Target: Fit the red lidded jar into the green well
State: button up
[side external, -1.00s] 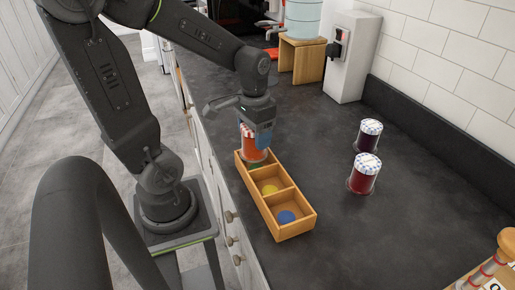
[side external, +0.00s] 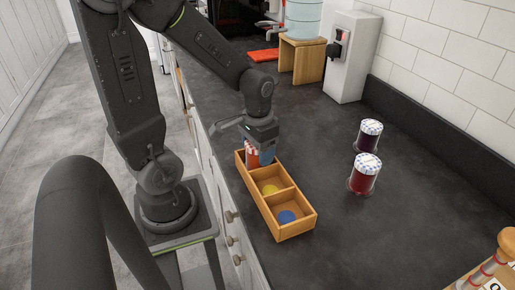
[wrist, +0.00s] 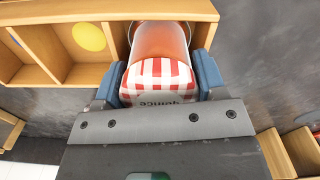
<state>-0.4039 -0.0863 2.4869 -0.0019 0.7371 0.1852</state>
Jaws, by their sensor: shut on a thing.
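The red lidded jar (side external: 251,158) has a red-and-white checked lid and orange contents. It also shows in the wrist view (wrist: 160,42), with lettering on its lid rim. My gripper (side external: 260,152) is shut on it, with blue fingers on both sides of the lid in the wrist view (wrist: 158,80). The jar is down in the far compartment of the wooden tray (side external: 283,235); whether it rests on the floor cannot be told. The green well is hidden behind the jar and gripper. The yellow well (side external: 270,189) and blue well (side external: 287,217) are empty.
Two dark jars with checked lids, one purple (side external: 368,137) and one red (side external: 363,174), stand to the right on clear discs. A white dispenser (side external: 352,58) and wooden stand (side external: 302,62) are at the back. The counter between tray and jars is clear.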

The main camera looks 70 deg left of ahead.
jog(key=shift+s+f, duration=0.2)
jog(key=shift+f, duration=0.4)
jog(key=o, duration=1)
jog(key=shift+o, duration=0.8)
jog(key=r, duration=1.3)
jog(key=shift+w, duration=0.2)
jog(key=s+d+r+m+t, duration=0.2)
jog(key=d+t, duration=0.3)
jog(key=d, duration=0.4)
jog(key=shift+s+d+m+t, duration=0.3)
jog(key=shift+s+d, duration=0.05)
jog(key=shift+s, duration=0.35)
